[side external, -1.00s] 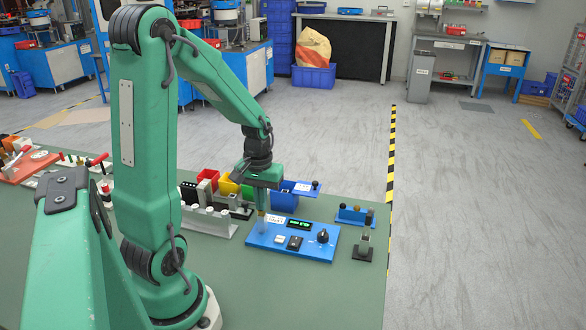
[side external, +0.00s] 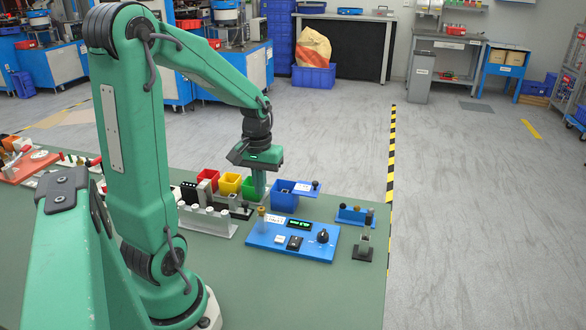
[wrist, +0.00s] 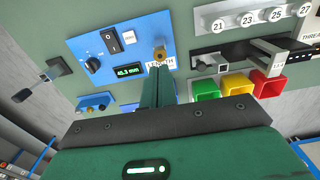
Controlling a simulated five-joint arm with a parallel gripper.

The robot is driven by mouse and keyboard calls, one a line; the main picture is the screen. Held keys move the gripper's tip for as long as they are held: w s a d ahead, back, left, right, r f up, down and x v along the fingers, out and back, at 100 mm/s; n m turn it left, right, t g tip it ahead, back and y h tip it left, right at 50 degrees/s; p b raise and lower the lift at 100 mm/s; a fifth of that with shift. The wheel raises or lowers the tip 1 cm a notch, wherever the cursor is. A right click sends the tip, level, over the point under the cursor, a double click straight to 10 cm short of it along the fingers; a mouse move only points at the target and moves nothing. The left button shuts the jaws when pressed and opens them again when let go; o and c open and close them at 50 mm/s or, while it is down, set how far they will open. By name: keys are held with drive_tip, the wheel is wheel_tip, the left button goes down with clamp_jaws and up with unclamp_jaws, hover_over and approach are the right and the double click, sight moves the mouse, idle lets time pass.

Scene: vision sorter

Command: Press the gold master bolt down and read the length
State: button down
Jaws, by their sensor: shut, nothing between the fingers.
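The gold master bolt (side external: 262,211) stands upright at the left end of the blue length panel (side external: 283,252). In the wrist view the bolt (wrist: 160,56) is just beyond my fingertips. The panel's small display (side external: 299,225) is lit green; in the wrist view the display (wrist: 128,71) appears to read 45.3 mm. My gripper (side external: 259,195) is shut and empty, pointing down above the bolt's level and apart from it. Its fingers also show together in the wrist view (wrist: 159,72).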

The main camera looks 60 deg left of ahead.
drive_tip(key=shift+r, duration=1.35)
